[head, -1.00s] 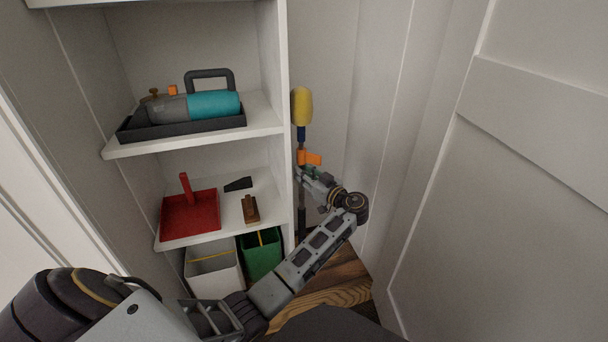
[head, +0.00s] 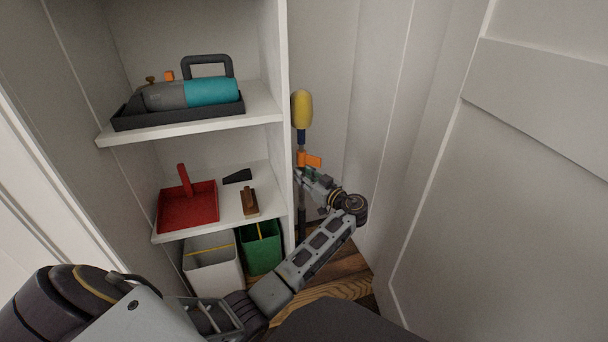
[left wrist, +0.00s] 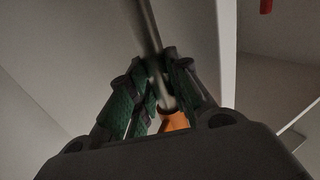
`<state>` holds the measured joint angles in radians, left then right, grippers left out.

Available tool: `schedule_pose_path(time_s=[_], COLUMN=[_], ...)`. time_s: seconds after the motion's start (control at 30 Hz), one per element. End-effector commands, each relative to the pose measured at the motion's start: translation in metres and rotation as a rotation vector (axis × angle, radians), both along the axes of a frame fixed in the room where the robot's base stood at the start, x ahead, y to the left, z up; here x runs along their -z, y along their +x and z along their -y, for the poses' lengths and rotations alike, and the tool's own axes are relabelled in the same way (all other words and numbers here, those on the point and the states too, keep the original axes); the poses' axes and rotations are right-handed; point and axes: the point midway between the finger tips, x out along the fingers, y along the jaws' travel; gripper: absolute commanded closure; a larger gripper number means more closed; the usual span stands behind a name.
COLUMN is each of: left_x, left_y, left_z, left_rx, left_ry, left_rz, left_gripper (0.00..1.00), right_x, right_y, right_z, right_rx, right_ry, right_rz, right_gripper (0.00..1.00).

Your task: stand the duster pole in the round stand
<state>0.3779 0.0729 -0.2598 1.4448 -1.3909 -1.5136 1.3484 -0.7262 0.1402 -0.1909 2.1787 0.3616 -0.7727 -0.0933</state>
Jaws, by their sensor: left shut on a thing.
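The duster pole has a yellow head (head: 302,109) and a dark blue collar. It stands about upright in the narrow gap between the shelf unit and the closet wall. My left gripper (head: 306,174) is shut on the pole just below an orange piece (head: 310,159). In the left wrist view the grey pole (left wrist: 148,35) runs between the fingers of the gripper (left wrist: 160,82), with some orange (left wrist: 173,121) behind them. My left arm covers part of the lower pole, and a dark lower length shows near the floor. I cannot make out the round stand. My right gripper is out of view.
The white shelf unit's side panel (head: 283,60) is close left of the pole. Its shelves hold a teal and grey canister (head: 190,94), a red dustpan (head: 188,205) and a brush (head: 249,201). White (head: 212,268) and green (head: 260,248) bins stand below. A white panelled door (head: 520,170) is at right.

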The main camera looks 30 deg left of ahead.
Motion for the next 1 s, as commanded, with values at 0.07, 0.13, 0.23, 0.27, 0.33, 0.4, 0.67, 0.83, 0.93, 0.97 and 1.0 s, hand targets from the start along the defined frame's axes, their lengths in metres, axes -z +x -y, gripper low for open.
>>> schedule_pose_path(time_s=[0.07, 0.13, 0.23, 0.27, 0.33, 0.4, 0.67, 0.83, 0.93, 0.97, 1.0], left_x=[0.002, 0.005, 0.01, 0.011, 0.014, 0.016, 0.023, 0.024, 0.024, 0.024, 0.024], left_y=[0.0, 0.0, 0.0, 0.0, 0.0, 0.0, 0.0, 0.0, 0.0, 0.0, 0.0], left_z=[0.0, 0.0, 0.0, 0.0, 0.0, 0.0, 0.0, 0.0, 0.0, 0.0, 0.0], left_rx=[0.0, 0.0, 0.0, 0.0, 0.0, 0.0, 0.001, 0.001, 0.001, 0.001, 0.001], left_ry=[0.001, 0.001, 0.002, 0.002, 0.002, 0.002, 0.003, 0.002, 0.002, 0.002, 0.002], left_rz=[0.003, 0.003, 0.001, 0.001, 0.002, 0.003, 0.002, 0.003, 0.003, 0.003, 0.003], left_gripper=[1.0, 1.0, 1.0, 1.0, 1.0, 1.0, 1.0, 1.0, 1.0, 1.0, 1.0], right_x=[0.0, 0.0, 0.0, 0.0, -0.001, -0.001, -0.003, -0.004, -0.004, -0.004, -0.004], right_y=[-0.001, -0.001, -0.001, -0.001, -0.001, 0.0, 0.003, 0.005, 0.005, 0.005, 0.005], right_z=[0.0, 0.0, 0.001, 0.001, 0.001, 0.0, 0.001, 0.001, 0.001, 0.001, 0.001], right_rx=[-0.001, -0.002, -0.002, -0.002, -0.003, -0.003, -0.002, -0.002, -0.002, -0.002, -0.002], right_ry=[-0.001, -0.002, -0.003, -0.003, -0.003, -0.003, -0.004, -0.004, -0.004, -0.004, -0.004], right_rz=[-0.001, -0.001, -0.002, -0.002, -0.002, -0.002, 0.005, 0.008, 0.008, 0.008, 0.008], right_gripper=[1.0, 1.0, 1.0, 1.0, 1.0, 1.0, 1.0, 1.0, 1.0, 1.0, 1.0])
